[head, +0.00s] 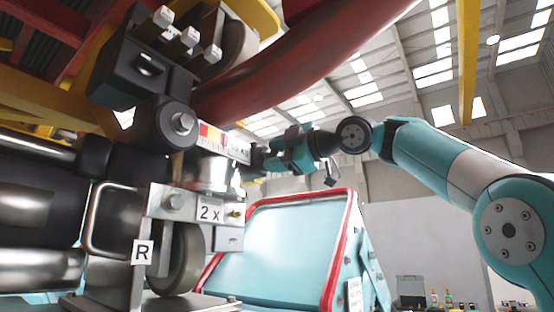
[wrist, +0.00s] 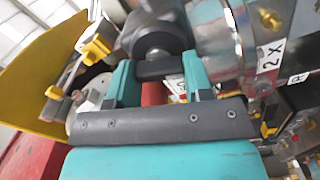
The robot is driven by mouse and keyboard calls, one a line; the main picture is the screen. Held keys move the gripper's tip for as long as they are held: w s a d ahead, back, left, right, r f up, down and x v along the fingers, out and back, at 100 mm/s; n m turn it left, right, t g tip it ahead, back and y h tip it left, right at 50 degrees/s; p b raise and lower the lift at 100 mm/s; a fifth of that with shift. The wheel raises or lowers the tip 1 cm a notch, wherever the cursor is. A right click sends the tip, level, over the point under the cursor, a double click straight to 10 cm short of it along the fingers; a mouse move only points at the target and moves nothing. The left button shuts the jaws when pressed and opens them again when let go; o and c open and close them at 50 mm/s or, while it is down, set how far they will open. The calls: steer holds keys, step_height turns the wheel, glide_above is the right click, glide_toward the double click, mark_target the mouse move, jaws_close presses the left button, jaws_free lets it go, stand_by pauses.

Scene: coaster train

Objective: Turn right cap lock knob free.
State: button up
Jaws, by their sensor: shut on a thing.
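The right cap lock knob (wrist: 163,69) appears as a dark bar in front of a round dark cap (wrist: 156,32) with a grey centre in the wrist view. My gripper (wrist: 160,76) has its two teal fingers on either side of this bar and is shut on it. In the head view my gripper (head: 268,159) reaches in from the right to the metal assembly, just right of the red, yellow and white label strip. There the knob is small and mostly hidden by the fingers, and its turn angle cannot be told.
A metal block with a "2 X" plate (head: 209,213) and an "R" plate (head: 142,253) stands below and left of my gripper. A metal handle loop (head: 97,218) is at left. A red tube (head: 300,70) passes above. A teal red-edged panel (head: 290,245) stands below.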

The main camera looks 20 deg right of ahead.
steer(key=shift+f+n+b, duration=0.15)
steer(key=shift+n+b, duration=0.25)
steer(key=shift+n, duration=1.6)
steer(key=o, duration=0.9)
